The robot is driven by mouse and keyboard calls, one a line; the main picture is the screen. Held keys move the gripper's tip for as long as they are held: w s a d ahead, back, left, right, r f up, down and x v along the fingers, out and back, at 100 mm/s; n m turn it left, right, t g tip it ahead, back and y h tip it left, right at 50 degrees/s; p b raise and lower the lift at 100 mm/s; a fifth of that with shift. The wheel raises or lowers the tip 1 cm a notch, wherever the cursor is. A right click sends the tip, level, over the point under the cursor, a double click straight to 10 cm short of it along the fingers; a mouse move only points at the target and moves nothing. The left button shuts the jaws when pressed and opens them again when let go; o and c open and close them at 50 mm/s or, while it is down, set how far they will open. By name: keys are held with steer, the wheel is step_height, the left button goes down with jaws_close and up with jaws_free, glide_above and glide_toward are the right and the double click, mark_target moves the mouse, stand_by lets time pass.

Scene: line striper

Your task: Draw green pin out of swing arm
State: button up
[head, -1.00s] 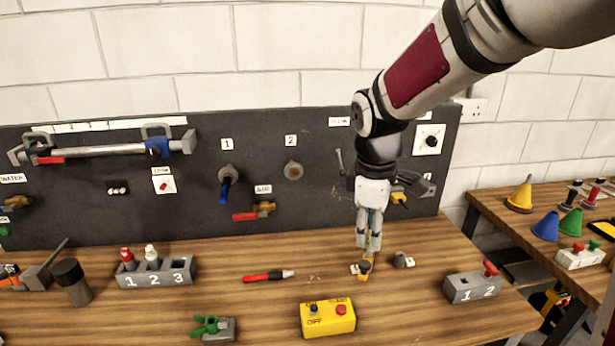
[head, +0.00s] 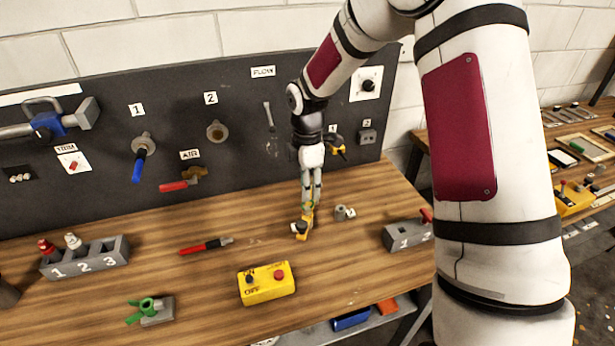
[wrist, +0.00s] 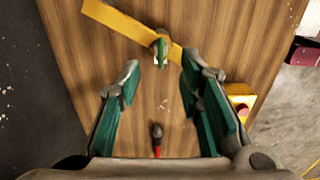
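The swing arm is a flat yellow bar (wrist: 122,24) that runs diagonally across the top of the wrist view. In the head view only a small yellow part (head: 306,224) shows below my gripper. The green pin (wrist: 161,48) stands in the bar, seen nearly end-on in the wrist view. My gripper (wrist: 157,78) is open, with its two green-padded fingers apart and nothing between them. The pin shows beyond the fingertips, between their lines. In the head view my gripper (head: 311,200) points down just above the yellow part, and the pin is hard to make out there.
A small grey fitting (head: 344,212) stands just right of the yellow part. A yellow button box (head: 266,283) and a green clamp (head: 151,311) are nearer the front. A grey block (head: 408,236) is at right.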

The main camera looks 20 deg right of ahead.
mark_target(307, 208)
steer(key=shift+f+b, duration=0.75)
steer(key=shift+f, duration=2.8)
jaws_close()
